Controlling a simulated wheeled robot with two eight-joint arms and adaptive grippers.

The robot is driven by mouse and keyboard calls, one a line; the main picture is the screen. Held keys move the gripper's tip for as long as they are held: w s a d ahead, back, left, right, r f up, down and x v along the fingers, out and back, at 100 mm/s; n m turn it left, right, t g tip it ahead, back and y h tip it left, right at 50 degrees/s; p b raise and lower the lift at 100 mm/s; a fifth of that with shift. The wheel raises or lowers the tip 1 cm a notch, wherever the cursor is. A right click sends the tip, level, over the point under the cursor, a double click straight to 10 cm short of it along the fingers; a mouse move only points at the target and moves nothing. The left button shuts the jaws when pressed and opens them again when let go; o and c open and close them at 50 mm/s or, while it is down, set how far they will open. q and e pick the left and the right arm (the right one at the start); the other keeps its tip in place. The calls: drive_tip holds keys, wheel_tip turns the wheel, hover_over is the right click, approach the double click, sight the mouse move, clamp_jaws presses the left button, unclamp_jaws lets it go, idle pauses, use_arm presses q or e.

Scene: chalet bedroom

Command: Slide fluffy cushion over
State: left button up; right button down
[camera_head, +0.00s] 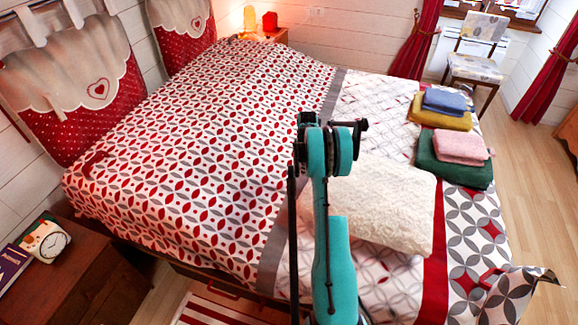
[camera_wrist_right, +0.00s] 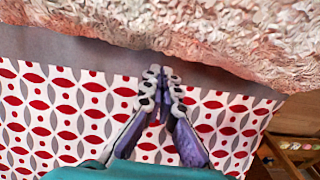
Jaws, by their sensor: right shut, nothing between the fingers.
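A cream fluffy cushion (camera_head: 385,205) lies flat on the bed (camera_head: 210,140), on the patterned throw near the foot end. My teal right arm reaches over the bed and covers part of the cushion's left side. In the wrist view the fluffy cushion (camera_wrist_right: 220,30) fills the top, with its edge just beyond the fingertips. My right gripper (camera_wrist_right: 164,74) is shut and empty, beside the cushion's left edge; I cannot tell whether it touches. In the head view the fingers are hidden behind the arm. My left gripper is not in view.
Green and pink folded towels (camera_head: 461,150) lie right of the cushion, and yellow and blue ones (camera_head: 441,108) farther back. The patterned bedspread left of the cushion is clear. A nightstand (camera_head: 75,270) with a clock stands at the lower left; a chair (camera_head: 478,62) stands at the back right.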

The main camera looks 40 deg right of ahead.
drive_tip(key=s+d, duration=0.2)
drive_tip(key=s, duration=0.4)
drive_tip(key=shift+d, duration=0.4)
drive_tip(key=shift+w, duration=0.1)
